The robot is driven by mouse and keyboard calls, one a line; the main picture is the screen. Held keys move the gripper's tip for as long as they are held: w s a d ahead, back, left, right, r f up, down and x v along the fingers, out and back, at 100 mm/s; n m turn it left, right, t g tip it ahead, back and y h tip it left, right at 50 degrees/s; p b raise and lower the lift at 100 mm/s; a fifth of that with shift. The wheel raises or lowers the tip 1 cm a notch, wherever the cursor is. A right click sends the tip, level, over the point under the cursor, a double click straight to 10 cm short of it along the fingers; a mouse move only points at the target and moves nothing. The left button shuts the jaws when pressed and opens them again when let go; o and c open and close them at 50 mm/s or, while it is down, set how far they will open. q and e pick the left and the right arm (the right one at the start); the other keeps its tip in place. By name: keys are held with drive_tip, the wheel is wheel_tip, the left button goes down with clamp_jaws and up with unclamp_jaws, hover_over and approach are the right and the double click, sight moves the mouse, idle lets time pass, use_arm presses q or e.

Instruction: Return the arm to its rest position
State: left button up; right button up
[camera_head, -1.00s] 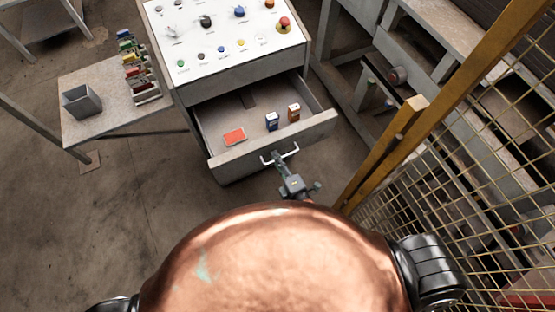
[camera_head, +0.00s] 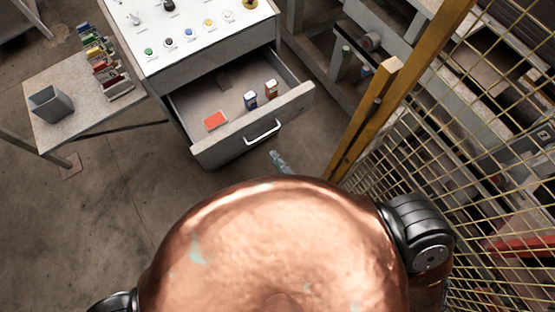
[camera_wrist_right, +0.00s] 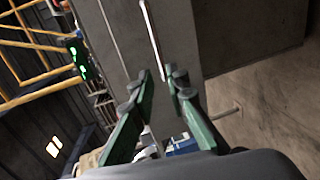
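My right gripper (camera_head: 279,162) shows small in the head view, just beyond my copper body. It is apart from the white handle (camera_head: 263,132) of the open drawer (camera_head: 222,152). In the right wrist view the two green fingers of this gripper (camera_wrist_right: 160,76) stand apart with nothing between them. The pale bar beyond the fingertips looks like the handle (camera_wrist_right: 150,35), on a grey front. My left gripper is not in view; only a dark part of my left shoulder shows at the bottom left.
The drawer holds a red box (camera_head: 215,120), a blue box (camera_head: 250,100) and an orange-brown box (camera_head: 271,89). A side table (camera_head: 70,118) with a grey bin (camera_head: 50,104) stands left. A yellow post (camera_head: 400,105) and mesh fence stand close on the right.

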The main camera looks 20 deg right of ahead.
drive_tip(key=shift+s+d, duration=0.1)
drive_tip(key=shift+s, duration=0.25)
idle(0.4)
drive_tip(key=s+d+f+m+g+h, duration=0.1)
drive_tip(key=s+d+f+m+g, duration=0.15)
drive_tip(key=d+f, duration=0.7)
drive_tip(key=s+d+f+m+g+h, duration=0.2)
drive_tip(key=f+m+g, duration=0.15)
drive_tip(key=f, duration=1.25)
drive_tip(key=s+d+f+m+g+h, duration=0.15)
drive_tip(key=d+f+m, duration=0.35)
drive_tip(key=f, duration=0.8)
drive_tip(key=s+d+f+m+g, duration=0.2)
drive_tip(key=s+f, duration=0.6)
drive_tip(key=s, duration=0.5)
drive_tip(key=s+d+f+m+g, duration=0.3)
drive_tip(key=s+f+m+g, duration=0.2)
drive_tip(key=s+f, duration=0.4)
drive_tip(key=s+m, duration=0.1)
drive_tip(key=s, duration=0.4)
drive_tip(key=shift+f, duration=0.25)
